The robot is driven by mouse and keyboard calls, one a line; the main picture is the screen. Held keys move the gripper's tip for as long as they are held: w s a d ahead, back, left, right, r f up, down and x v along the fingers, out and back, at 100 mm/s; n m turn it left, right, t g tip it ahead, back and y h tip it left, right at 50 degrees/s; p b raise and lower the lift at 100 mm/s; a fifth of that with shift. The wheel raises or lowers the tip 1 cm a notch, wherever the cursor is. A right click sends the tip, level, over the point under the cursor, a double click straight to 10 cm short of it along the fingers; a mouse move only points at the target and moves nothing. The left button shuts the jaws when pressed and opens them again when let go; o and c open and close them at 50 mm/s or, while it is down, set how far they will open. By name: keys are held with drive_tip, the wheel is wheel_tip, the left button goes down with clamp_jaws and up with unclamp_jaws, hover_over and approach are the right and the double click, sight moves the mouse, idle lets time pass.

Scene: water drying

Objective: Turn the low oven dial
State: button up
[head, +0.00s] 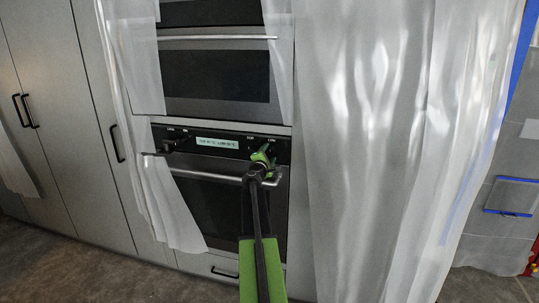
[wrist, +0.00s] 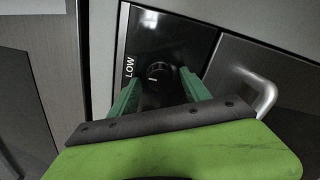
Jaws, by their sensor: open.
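The low oven dial (wrist: 158,74) is a small round black knob in the wrist view, on a glossy black panel beside the printed word LOW. A pale mark shows on its face. My gripper (wrist: 160,80) is open, with one green finger on each side of the dial. I cannot tell whether the fingers touch it. In the head view my gripper (head: 262,155) is at the right end of the oven's control panel (head: 222,132) and largely hides the dial there.
The lower oven's silver handle (head: 215,176) runs just below the panel; its bent end (wrist: 266,95) is close to my right finger. A lit display (head: 217,143) is mid-panel. Plastic sheets hang left (head: 165,200) and right (head: 375,150) of the oven.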

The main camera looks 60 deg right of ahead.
drive_tip(key=v, duration=1.7)
drive_tip(key=shift+w+a, duration=0.1)
drive_tip(key=shift+a, duration=0.05)
drive_tip(key=w+a+f+t+y, duration=0.2)
drive_tip(key=w+a+y, duration=0.1)
drive_tip(key=w+a, duration=0.9)
drive_tip(key=w+a+f+t+y, duration=0.25)
drive_tip(key=w+a, duration=0.55)
drive_tip(key=a, duration=0.9)
drive_tip(key=s+a+f+m+g+y, duration=0.1)
drive_tip(key=a+f+m+g+y, duration=0.1)
drive_tip(key=a+f, duration=0.55)
drive_tip(key=s+a+f+m+g+y, duration=0.1)
drive_tip(key=a+f+m+g+y, duration=0.2)
drive_tip(key=a, duration=0.8)
drive_tip(key=s+a+f+m+g+y, duration=0.2)
drive_tip(key=s+a+f+y, duration=0.1)
drive_tip(key=s+a, duration=0.3)
drive_tip(key=s+a+f+m+g+y, duration=0.1)
drive_tip(key=s+a+f+g+y, duration=0.2)
drive_tip(key=s+a+f, duration=0.2)
drive_tip(key=s+a, duration=0.2)
drive_tip(key=a, duration=0.2)
drive_tip(key=shift+s+a+f+m+y, duration=0.2)
drive_tip(key=shift+a+f+m+y, duration=0.15)
drive_tip(key=shift+m, duration=0.05)
